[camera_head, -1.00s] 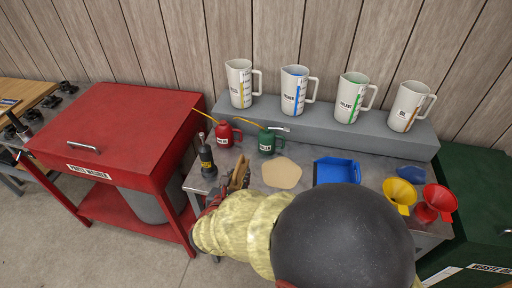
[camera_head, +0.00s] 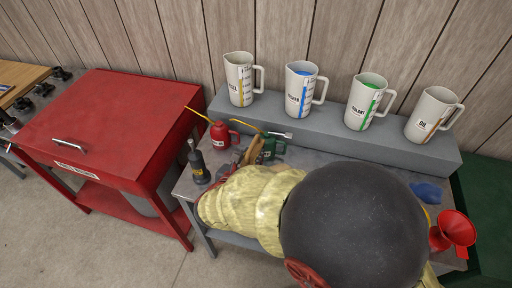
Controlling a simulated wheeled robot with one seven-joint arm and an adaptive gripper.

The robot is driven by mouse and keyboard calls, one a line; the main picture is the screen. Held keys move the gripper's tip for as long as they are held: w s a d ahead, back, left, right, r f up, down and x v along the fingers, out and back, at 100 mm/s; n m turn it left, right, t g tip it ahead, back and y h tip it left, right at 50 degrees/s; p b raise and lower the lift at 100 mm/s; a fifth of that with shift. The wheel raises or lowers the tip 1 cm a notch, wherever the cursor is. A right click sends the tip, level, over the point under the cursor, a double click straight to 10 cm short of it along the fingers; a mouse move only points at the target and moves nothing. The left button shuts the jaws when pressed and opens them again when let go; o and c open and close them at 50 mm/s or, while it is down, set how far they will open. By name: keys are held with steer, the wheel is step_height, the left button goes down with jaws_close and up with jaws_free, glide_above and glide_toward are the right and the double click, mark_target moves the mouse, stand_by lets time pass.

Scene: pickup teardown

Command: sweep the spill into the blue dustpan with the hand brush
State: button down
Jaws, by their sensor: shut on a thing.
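My gripper (camera_head: 243,160) is at the middle of the grey bench, partly hidden by my own arm. It is shut on the hand brush (camera_head: 256,148), a tan, upright-tilted shape just in front of the green oil can (camera_head: 272,147). My arm, in a pale yellow sleeve with a big dark round joint, covers the bench's middle and front. The spill and the blue dustpan are hidden behind it.
A red oil can (camera_head: 221,136) and a dark bottle (camera_head: 198,163) stand to the left of my gripper. Several labelled jugs (camera_head: 299,88) line the grey shelf (camera_head: 330,135) behind. A red funnel (camera_head: 455,231) and blue cloth (camera_head: 426,192) lie right. The red parts washer (camera_head: 110,125) stands left.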

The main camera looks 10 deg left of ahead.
steer(key=shift+w+f, duration=0.1)
steer(key=shift+w, duration=0.1)
steer(key=shift+f+b, duration=2.7)
steer(key=shift+f, duration=0.6)
steer(key=shift+f+b, duration=0.35)
steer(key=shift+f, duration=0.2)
steer(key=shift+d, duration=0.1)
steer(key=shift+s+d+b, duration=0.3)
steer(key=shift+s+d, duration=0.25)
steer(key=shift+d, duration=2.6)
steer(key=shift+s+d+b, duration=0.3)
steer(key=shift+s+d, duration=0.25)
steer(key=shift+d, duration=2.65)
steer(key=shift+s+d+b, duration=0.3)
steer(key=shift+s+d, duration=0.25)
steer(key=shift+d, duration=2.6)
steer(key=shift+d, duration=0.35)
steer(key=shift+s+d, duration=0.1)
steer(key=shift+d, duration=0.25)
steer(key=shift+d, duration=0.35)
steer(key=shift+s+d+r, duration=0.1)
steer(key=shift+d, duration=0.2)
